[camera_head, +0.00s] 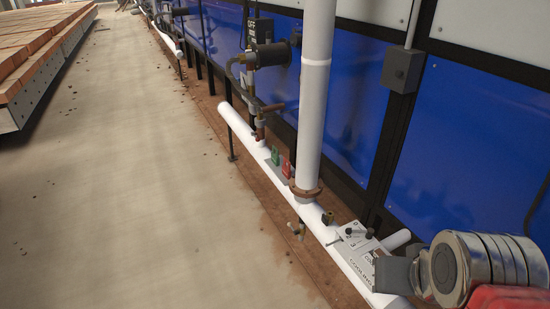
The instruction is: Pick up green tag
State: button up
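A small green tag (275,156) is upright at the white horizontal pipe, right of the middle of the view. A small red tag (287,168) is close to its right and slightly nearer to me. Both are small here, and I cannot tell how they are attached. Parts of my own arm show at the lower right, well apart from the tags. No gripper fingers can be made out.
The white horizontal pipe (240,128) runs low along the blue wall panels (460,150). A thick white vertical pipe (314,100) rises right of the tags. Valves (270,52) stand behind. Orange beams (35,50) lie far left.

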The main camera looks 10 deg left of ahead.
aim_at(275, 159)
jog(key=u, duration=0.25)
jog(key=i, duration=0.75)
jog(key=u, duration=0.5)
jog(key=i, duration=0.75)
jog(key=u, duration=0.65)
jog(key=i, duration=0.75)
jog(key=u, duration=0.4)
jog(key=i, duration=1.05)
jog(key=u, duration=0.15)
